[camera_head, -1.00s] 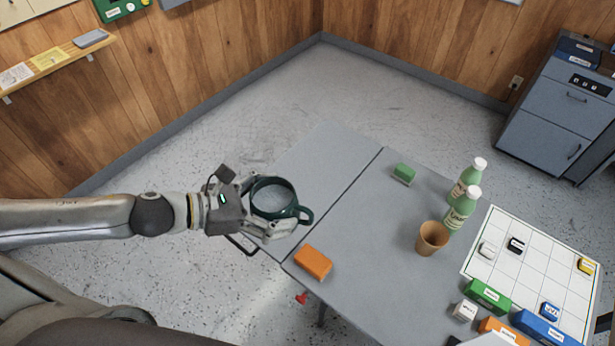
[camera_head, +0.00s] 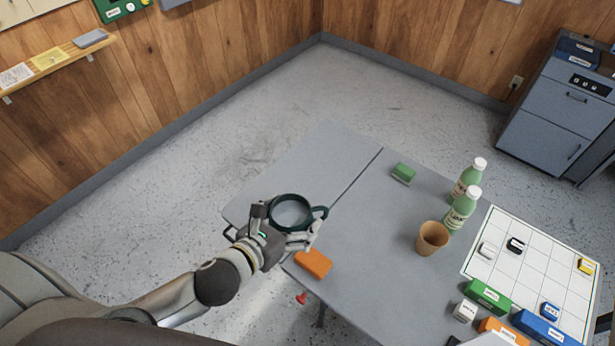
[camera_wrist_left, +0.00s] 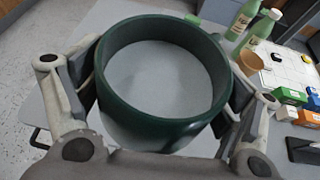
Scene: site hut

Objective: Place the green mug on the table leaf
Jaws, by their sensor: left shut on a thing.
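A dark green mug (camera_head: 276,223) is held in my left gripper (camera_head: 283,228), whose fingers sit on both sides of it. The mug is upright, its open rim facing up and its handle pointing right in the head view. In the left wrist view the mug (camera_wrist_left: 160,122) fills the middle between the two fingers. The table leaf (camera_head: 312,165) is the grey left section of the table, beyond the seam. The mug appears over the near part of the leaf; I cannot tell whether its base touches it. My right gripper is not in view.
An orange block (camera_head: 313,263) lies close to the gripper, near the table's front edge. A green block (camera_head: 403,173), two green bottles (camera_head: 461,210) and a tan cup (camera_head: 432,238) stand on the main table (camera_head: 375,240). A white grid board (camera_head: 535,262) is at right. The far leaf is clear.

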